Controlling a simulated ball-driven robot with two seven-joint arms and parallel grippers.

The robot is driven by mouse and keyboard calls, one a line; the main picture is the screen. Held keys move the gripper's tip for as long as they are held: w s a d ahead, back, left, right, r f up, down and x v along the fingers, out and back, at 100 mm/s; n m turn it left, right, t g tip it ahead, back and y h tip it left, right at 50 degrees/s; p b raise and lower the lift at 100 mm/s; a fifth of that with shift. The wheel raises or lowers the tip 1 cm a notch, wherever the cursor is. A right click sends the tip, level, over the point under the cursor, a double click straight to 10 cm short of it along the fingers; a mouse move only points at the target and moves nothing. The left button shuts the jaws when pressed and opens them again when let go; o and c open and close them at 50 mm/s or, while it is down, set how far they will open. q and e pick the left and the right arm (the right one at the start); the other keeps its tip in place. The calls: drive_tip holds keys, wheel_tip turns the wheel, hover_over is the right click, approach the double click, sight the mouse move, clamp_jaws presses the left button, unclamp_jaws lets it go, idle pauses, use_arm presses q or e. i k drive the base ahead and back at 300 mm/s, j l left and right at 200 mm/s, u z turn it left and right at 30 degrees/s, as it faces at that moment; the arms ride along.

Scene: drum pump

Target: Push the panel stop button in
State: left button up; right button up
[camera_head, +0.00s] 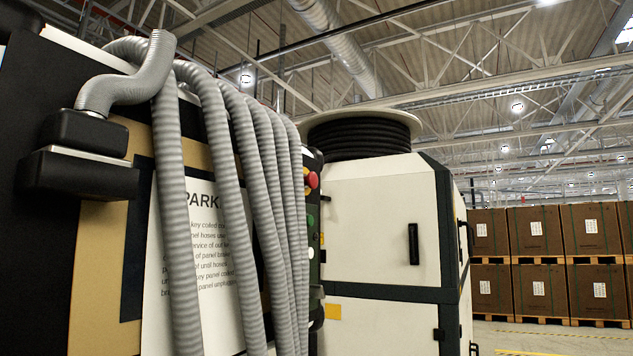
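The panel (318,243) is a narrow dark upright strip with buttons, seen nearly edge-on just right of the grey hoses. The red stop button (312,180) sticks out near its top, towards the right. How far in it sits cannot be told from this angle. A green button (311,221) is below it, and smaller controls lower down are too small to tell. The hoses hide the panel's left side. Neither of my grippers is in view, and nothing visible touches the stop button.
Several grey ribbed hoses (226,150) hang over a dark cabinet with a printed sign (205,262) at the left. A black clamp-like block (84,155) juts out there. A white cabinet (375,225) with a black hose reel (360,135) stands behind the panel. Stacked brown boxes (535,230) are far right.

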sight(311, 179)
drive_tip(key=i+l, duration=0.1)
drive_tip(key=l, duration=0.3)
drive_tip(key=i+l+z, duration=0.1)
drive_tip(key=l, duration=0.25)
drive_tip(key=i+l, duration=0.15)
drive_tip(key=l, duration=0.2)
drive_tip(key=i+l, duration=0.15)
drive_tip(key=l, duration=0.25)
drive_tip(key=i+l+z, duration=0.1)
drive_tip(key=l, duration=0.25)
